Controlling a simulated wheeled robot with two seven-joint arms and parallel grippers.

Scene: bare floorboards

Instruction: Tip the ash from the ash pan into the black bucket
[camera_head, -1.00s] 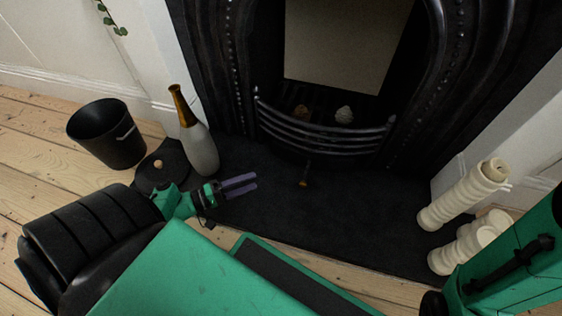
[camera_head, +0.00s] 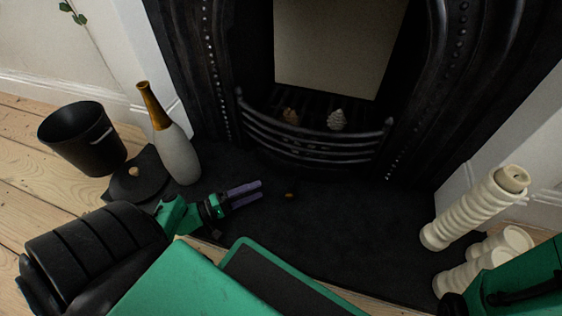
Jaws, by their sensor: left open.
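The black bucket (camera_head: 85,140) stands upright on the floorboards at the left, its inside dark. A small brass-coloured knob (camera_head: 290,195) shows low in front of the grate, probably the ash pan's handle end. The pan itself cannot be made out in the dark below the bars, and no ash can be seen. My left gripper (camera_head: 259,190) is open and empty, its two purple fingers pointing right just short of the knob, apart from it in the picture. My right arm (camera_head: 515,290) enters at the lower right; its gripper is out of view.
A grey bottle-shaped vase (camera_head: 174,150) with a gold neck stands behind my left gripper. A dark round lid (camera_head: 150,188) with a wooden knob lies beside the bucket. Curved fireplace bars (camera_head: 315,142) stand above the dark hearth (camera_head: 350,225). Cream ribbed pillars (camera_head: 470,210) stand at the right.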

